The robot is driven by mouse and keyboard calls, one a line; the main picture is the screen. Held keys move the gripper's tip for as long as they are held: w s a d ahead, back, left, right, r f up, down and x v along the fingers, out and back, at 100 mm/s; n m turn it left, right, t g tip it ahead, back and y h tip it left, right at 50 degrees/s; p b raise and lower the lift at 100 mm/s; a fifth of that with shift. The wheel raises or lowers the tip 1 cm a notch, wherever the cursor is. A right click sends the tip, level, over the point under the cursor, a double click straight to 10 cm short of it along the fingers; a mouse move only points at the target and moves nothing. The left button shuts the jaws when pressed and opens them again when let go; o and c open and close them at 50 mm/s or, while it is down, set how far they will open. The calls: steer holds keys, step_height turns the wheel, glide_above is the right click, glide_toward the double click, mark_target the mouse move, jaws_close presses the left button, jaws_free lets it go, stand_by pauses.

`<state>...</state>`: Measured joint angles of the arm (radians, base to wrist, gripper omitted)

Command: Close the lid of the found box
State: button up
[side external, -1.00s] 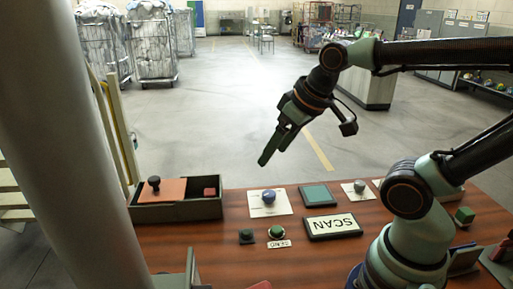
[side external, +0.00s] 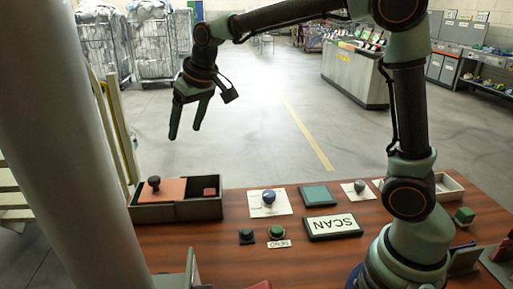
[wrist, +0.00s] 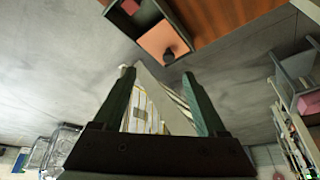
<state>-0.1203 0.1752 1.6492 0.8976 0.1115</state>
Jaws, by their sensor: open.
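The found box is a low dark green box (side external: 182,212) at the table's left back edge. An orange lid panel (side external: 178,187) with a black knob (side external: 154,184) covers its left and middle part. The right end is uncovered and shows a small red block (side external: 210,192). My gripper (side external: 184,133) is open and empty, fingers pointing down, appearing above the box and apart from it. In the wrist view the orange lid (wrist: 156,38) and black knob (wrist: 169,56) show at the top, beyond my open fingers (wrist: 158,75).
A thick pale post (side external: 75,150) stands at the left, in front of the table.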

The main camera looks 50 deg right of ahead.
glide_toward(153, 179)
steer(key=x, duration=0.8)
steer(key=shift+w+d+f, duration=0.2)
steer(key=shift+w+f, duration=0.05)
steer(key=shift+f, duration=0.05)
jaws_close()
steer(key=shift+s+a, duration=0.1)
steer(key=shift+a, duration=0.1)
stand_by(1.0)
